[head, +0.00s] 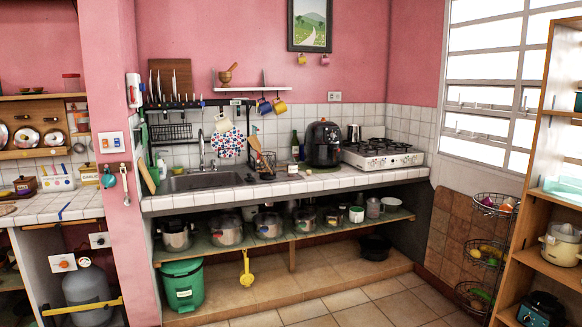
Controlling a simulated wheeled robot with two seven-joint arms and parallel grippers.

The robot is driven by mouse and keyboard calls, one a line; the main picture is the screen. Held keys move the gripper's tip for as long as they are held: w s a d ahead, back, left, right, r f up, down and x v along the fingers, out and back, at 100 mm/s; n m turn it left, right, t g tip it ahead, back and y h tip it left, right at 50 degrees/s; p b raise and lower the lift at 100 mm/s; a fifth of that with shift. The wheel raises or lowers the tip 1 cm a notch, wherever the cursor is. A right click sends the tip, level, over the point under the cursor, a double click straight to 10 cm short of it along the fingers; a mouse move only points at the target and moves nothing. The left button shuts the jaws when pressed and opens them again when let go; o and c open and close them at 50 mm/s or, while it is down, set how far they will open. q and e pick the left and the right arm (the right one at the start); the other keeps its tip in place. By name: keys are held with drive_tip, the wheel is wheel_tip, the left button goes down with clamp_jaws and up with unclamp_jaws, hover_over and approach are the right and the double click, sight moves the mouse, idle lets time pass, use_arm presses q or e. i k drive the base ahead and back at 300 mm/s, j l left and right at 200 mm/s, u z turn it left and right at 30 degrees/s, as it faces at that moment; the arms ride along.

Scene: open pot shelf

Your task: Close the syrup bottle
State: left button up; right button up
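A dark bottle (295,147) with a pale label stands upright on the white tiled counter (330,181), left of the black air fryer. It may be the syrup bottle, but the label is too small to read. I cannot tell whether its top is open or capped. A small pale item (292,170) sits on the counter in front of it; I cannot tell what it is. Neither of my grippers shows in the head view.
A black air fryer (323,144) and a white stove (383,154) stand right of the bottle. The sink (203,181) is to the left. Pots line the shelf (225,250) below. A green bin (183,285) stands under it. The tiled floor in front is clear.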

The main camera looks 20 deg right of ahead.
sight(292, 164)
drive_tip(key=i+l+z, duration=0.15)
drive_tip(key=i+l, duration=0.35)
drive_tip(key=i+l+z, duration=0.1)
drive_tip(key=i+l, duration=0.35)
drive_tip(key=i+l+z, duration=0.15)
drive_tip(key=i+l, duration=0.25)
drive_tip(key=i, duration=0.25)
drive_tip(key=i+l+z, duration=0.1)
drive_tip(key=i+l, duration=0.25)
drive_tip(key=i, duration=0.25)
